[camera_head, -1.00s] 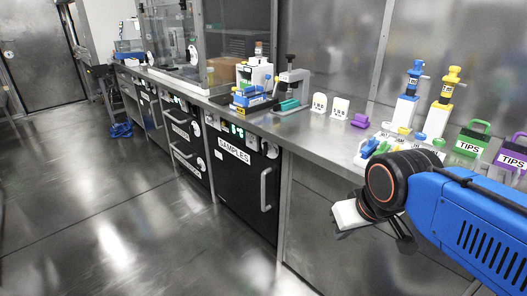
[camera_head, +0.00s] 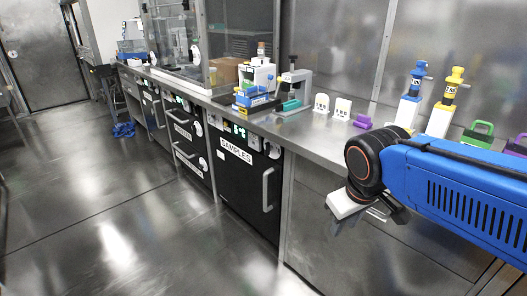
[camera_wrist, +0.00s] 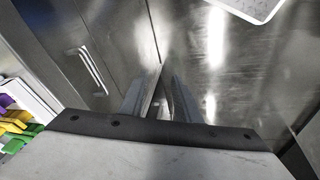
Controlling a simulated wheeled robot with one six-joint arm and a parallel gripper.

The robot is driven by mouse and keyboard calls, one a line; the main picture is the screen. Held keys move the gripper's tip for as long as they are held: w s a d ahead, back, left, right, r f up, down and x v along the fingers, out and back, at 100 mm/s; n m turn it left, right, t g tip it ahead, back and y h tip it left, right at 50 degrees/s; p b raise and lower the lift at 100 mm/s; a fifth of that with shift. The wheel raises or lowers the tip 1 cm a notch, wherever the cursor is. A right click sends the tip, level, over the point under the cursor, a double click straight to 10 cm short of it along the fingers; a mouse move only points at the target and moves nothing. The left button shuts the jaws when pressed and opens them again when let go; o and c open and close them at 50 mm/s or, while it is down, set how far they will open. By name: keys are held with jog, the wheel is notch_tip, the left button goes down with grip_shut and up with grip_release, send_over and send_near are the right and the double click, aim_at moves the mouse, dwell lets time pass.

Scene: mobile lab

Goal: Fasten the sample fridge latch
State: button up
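The sample fridge (camera_head: 245,195) is a black-fronted unit under the bench, labelled SAMPLES, in the head view. Its door looks closed, with a grey vertical handle (camera_head: 267,189) at the right. A small pale round fitting (camera_head: 274,151) sits at the upper right of the front; I cannot tell whether it is the latch or how it is set. My gripper (camera_head: 343,228) is to the right of the fridge, in front of the steel cabinets and apart from the fridge. In the wrist view, my gripper's fingers (camera_wrist: 162,85) converge at their tips with nothing visible between them.
Steel cabinets lie beside my gripper; a drawer or door handle (camera_wrist: 88,70) shows in the wrist view. The bench holds a microscope (camera_head: 293,85), purple block (camera_head: 363,122), pipettes (camera_head: 412,95) and a green-handled box (camera_head: 480,133).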

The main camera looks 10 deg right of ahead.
jog(key=w+d+n+g+h, duration=0.15)
jog(key=w+n+h, duration=0.4)
jog(key=w, duration=0.55)
jog(key=n+t+h, duration=0.7)
jog(key=n+h, duration=0.2)
jog(key=n, duration=0.7)
send_near(265, 149)
jog(key=x, duration=0.9)
grip_shut()
